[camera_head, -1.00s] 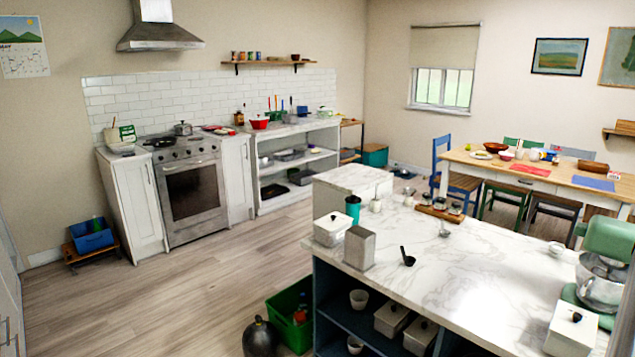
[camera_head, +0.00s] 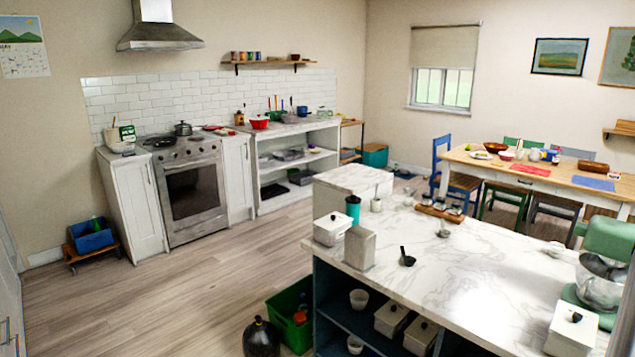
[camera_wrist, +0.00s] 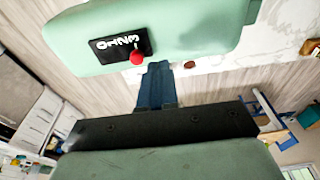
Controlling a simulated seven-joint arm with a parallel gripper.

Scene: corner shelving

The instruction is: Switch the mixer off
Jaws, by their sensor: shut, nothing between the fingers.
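The mixer is pale green. In the head view its head (camera_head: 608,238) and metal bowl (camera_head: 598,285) stand at the right end of the marble island, cut by the picture edge. In the wrist view the mixer's green body (camera_wrist: 190,30) fills the top. It carries a black plate (camera_wrist: 112,45) with white digits and a red knob (camera_wrist: 137,57) at the plate's lower edge. I cannot tell which digit the knob marks. My gripper (camera_wrist: 158,66) is shut and empty, its blue fingertips just right of the knob. Contact is unclear. The head view does not show my gripper.
A white lidded box (camera_head: 571,328) stands in front of the mixer on the marble island (camera_head: 470,270). The dining table (camera_head: 560,172) is behind. The island's middle is mostly clear.

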